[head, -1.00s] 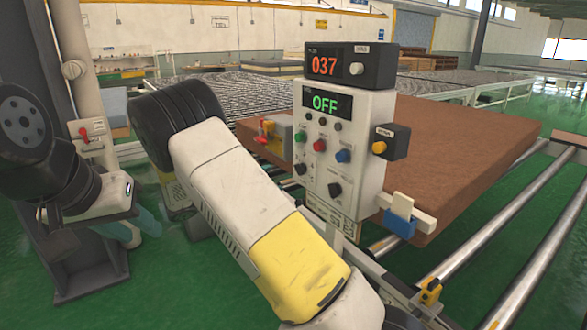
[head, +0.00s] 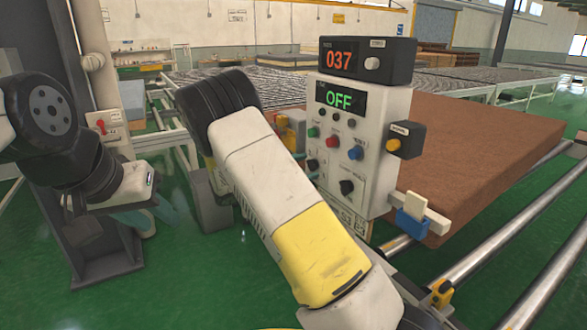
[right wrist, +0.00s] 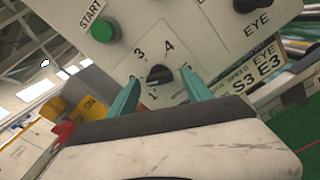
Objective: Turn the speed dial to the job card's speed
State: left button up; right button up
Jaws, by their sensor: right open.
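The speed dial (right wrist: 160,74) is a black knob on a white plate with numbers, 3 and 4 legible, in the right wrist view. My right gripper (right wrist: 160,80) is open, its teal fingers on either side of the dial in the picture; contact cannot be told. The dial's pointer is unclear. The job card (right wrist: 258,74) reads S3 and E3. In the head view the control panel (head: 377,155) shows a green OFF display (head: 338,98). My left gripper (head: 146,217) is open and empty at the left, away from the panel.
A green START button (right wrist: 105,30) is near the dial. A red button (head: 333,141), a blue button (head: 356,153) and another black knob (head: 347,187) share the panel. A counter (head: 365,60) reads 037. A brown mattress (head: 480,150) lies behind on rollers.

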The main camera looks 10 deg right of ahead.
grip_shut()
jog(key=m, duration=0.5)
jog(key=shift+a+m, duration=0.1)
jog(key=shift+m, duration=0.2)
jog(key=m, duration=0.6)
dwell(0.6)
grip_release()
